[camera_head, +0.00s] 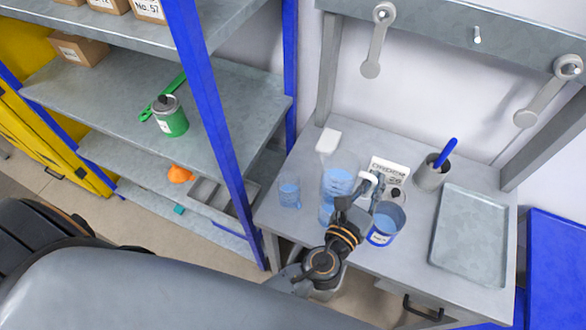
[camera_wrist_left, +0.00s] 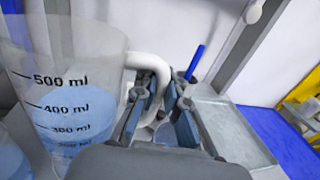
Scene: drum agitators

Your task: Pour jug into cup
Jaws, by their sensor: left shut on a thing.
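A clear measuring jug (camera_head: 338,182) with pale blue liquid is over the grey workbench. In the left wrist view the jug (camera_wrist_left: 62,95) shows black millilitre marks, and its white handle (camera_wrist_left: 150,62) lies at my fingers. My left gripper (camera_head: 374,186) is shut on the handle, to the right of the jug; its fingers also show in the wrist view (camera_wrist_left: 155,100). The jug looks about upright; I cannot tell whether it touches the bench. A small clear cup (camera_head: 289,193) with blue liquid stands left of the jug. My right gripper is not in view.
A blue container (camera_head: 385,224) with a white label stands close to my left gripper. Behind are a white lettered box (camera_head: 390,172) and a grey pot (camera_head: 432,174) with a blue stick. A metal tray (camera_head: 470,236) lies at right. A shelf rack (camera_head: 225,150) stands left.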

